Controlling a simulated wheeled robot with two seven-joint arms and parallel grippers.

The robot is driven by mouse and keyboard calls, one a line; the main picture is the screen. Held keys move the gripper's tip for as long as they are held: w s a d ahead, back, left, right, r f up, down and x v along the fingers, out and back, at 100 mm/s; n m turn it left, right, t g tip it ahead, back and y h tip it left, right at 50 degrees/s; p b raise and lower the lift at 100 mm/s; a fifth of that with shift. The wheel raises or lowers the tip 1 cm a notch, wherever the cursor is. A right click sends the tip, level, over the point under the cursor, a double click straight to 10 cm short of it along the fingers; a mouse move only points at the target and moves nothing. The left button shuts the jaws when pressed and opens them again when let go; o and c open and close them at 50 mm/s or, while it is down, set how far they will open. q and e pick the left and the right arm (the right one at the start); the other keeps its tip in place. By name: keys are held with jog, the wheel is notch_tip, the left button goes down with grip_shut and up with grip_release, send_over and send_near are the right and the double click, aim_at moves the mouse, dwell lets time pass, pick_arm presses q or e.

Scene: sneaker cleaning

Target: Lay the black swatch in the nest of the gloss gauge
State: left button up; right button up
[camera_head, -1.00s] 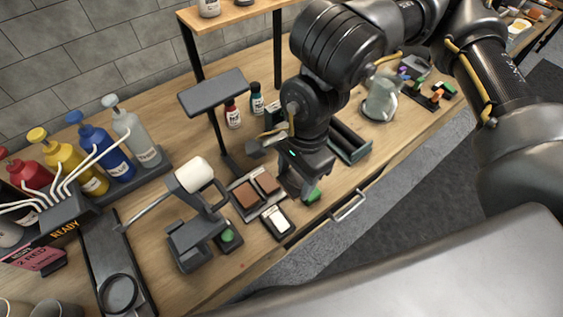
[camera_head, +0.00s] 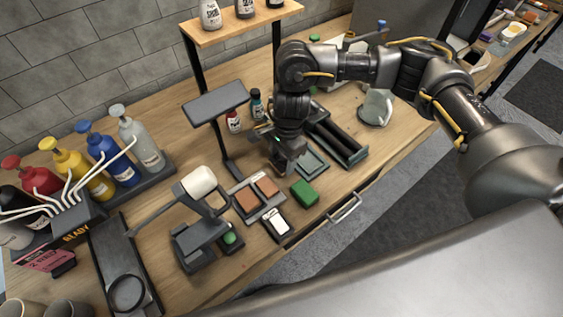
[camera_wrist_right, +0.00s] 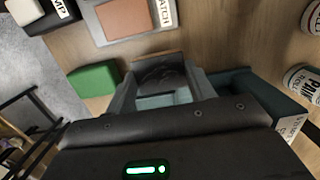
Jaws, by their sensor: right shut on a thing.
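My right gripper (camera_head: 286,172) is shut on a dark, flat piece (camera_wrist_right: 163,76) with a brown edge. In the right wrist view the piece sits between the fingers; it looks like the black swatch, though its face is in shadow. In the head view my wrist hides it. The swatch board (camera_head: 260,212) with two brown swatches (camera_head: 247,200) lies just left of the gripper and also shows in the right wrist view (camera_wrist_right: 96,28). A teal open frame (camera_head: 314,164) is right of the gripper. No readable label marks the gloss gauge. My left gripper is out of view.
A green block (camera_head: 304,193) and a small black box with a white pad (camera_head: 276,222) stand near the front edge. A teal tray with dark rollers (camera_head: 342,140), a grey lamp-like stand (camera_head: 216,103) and small bottles (camera_head: 233,121) are close by. A grey roller device (camera_head: 197,245) stands left.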

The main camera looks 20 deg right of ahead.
aim_at(283, 161)
notch_tip(283, 161, down, 3)
jog(key=shift+r+p, duration=0.2)
jog(key=shift+p, duration=0.15)
jog(key=shift+f+b, duration=0.3)
jog(key=shift+b, duration=0.05)
jog(key=o, duration=1)
jog(key=shift+r, duration=0.1)
